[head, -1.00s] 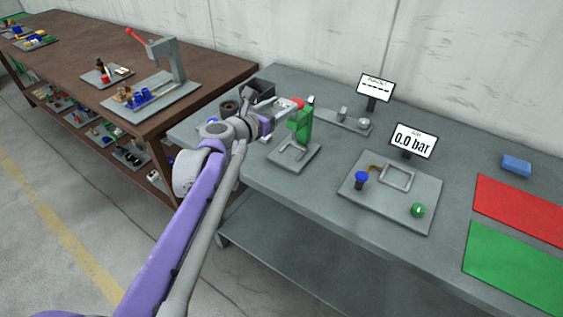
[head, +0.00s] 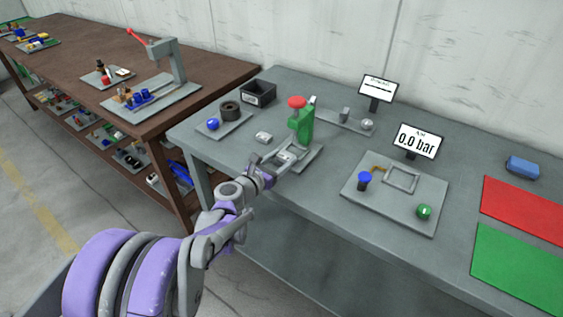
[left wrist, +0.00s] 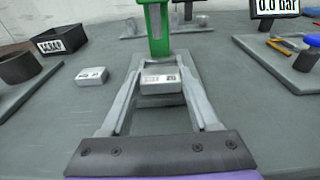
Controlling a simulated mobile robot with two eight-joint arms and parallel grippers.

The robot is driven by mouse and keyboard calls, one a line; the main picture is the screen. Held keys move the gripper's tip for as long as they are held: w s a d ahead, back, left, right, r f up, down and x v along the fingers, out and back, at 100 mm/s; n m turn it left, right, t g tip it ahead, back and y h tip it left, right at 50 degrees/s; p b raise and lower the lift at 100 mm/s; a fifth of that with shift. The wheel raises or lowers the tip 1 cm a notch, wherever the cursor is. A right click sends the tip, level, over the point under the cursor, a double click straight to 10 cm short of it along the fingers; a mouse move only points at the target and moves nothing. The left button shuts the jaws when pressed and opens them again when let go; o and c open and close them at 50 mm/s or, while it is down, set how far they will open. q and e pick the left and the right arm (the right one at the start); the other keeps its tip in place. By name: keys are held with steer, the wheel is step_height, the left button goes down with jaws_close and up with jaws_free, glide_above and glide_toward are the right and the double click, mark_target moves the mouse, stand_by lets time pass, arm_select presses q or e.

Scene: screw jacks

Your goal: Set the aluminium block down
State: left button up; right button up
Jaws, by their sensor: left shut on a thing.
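My left gripper (head: 284,157) is shut on a small pale grey block (left wrist: 161,79) with a dark label on its top; I take it as the aluminium block. In the left wrist view the fingers (left wrist: 161,76) grip it from both sides. It is over the grey base plate (head: 312,160) in front of the green press (head: 303,128) with its red knob (head: 297,102). I cannot tell whether the block touches the plate. A similar labelled block (head: 263,137) lies on the bench to the left; it also shows in the left wrist view (left wrist: 92,75). My right gripper is out of view.
A black bin (head: 259,92) and a plate with a dark ring (head: 231,109) and blue ball stand at the left. A plate with a blue knob (head: 364,178) and green button (head: 424,211) is at the right. Red (head: 522,211) and green mats lie further right.

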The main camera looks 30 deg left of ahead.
arm_select(q)
steer(key=shift+f, duration=0.35)
steer(key=shift+f, duration=0.2)
steer(key=o, duration=1.4)
steer(key=shift+o, duration=0.2)
